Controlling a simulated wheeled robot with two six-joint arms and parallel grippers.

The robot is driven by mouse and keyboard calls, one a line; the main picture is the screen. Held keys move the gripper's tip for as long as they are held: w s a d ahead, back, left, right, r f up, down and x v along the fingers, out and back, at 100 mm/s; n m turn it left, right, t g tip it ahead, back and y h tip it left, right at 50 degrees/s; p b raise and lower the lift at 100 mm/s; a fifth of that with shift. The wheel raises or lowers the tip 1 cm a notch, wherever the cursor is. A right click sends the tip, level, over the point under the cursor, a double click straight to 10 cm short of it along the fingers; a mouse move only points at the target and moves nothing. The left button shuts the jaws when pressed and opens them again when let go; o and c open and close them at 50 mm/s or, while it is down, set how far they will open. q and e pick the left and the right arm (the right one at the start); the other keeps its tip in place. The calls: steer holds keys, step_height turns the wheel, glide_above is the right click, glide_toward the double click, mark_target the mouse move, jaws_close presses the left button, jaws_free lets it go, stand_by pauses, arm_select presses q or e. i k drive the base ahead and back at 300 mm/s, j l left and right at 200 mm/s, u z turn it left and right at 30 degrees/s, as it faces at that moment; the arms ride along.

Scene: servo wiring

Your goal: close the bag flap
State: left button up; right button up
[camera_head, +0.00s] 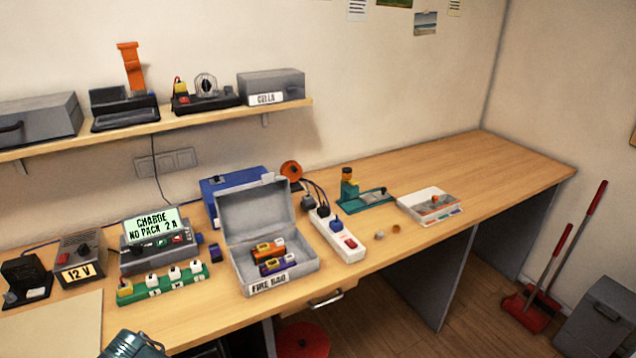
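The fire bag (285,284) is a grey box-shaped case with a "FIRE BAG" label on its front, standing on the bench left of centre. Its flap (254,206) stands open, raised upright at the back edge. Inside lie an orange pack (264,250) and a purple pack (279,265), both with yellow connectors. Nothing touches the flap from the front.
A power strip (338,236) stands close right of the bag, a charger (158,251) and green connector strip (164,286) on its left. A blue case (226,186) sits behind the flap. The bench's right end is clear.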

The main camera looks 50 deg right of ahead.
mark_target(245, 212)
steer(key=z, duration=1.2)
